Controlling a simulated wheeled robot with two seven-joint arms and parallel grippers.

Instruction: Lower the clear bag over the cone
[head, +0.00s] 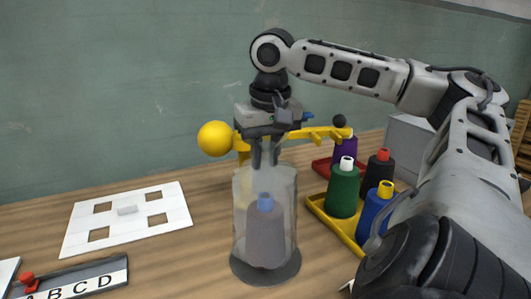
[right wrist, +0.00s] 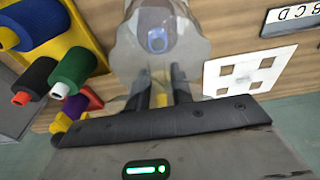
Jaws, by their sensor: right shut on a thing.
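A grey cone (head: 266,238) with a blue tip (head: 265,202) stands upright on a dark round base (head: 238,267). The clear bag (head: 243,190) is a see-through sleeve that appears around the cone, its top above the tip and its lower part close to the base. I cannot tell whether it touches the base. My right gripper (head: 265,157) points down, shut on the bag's upper edge. In the right wrist view the bag (right wrist: 185,50) hangs beyond the fingers (right wrist: 160,85), with the blue tip (right wrist: 157,40) showing through. My left gripper is out of view.
A yellow bar with a yellow ball (head: 216,139) extends behind the gripper. A white board with square holes (head: 125,220) and a lettered strip (head: 85,283) lie left. Bare table separates board and bag.

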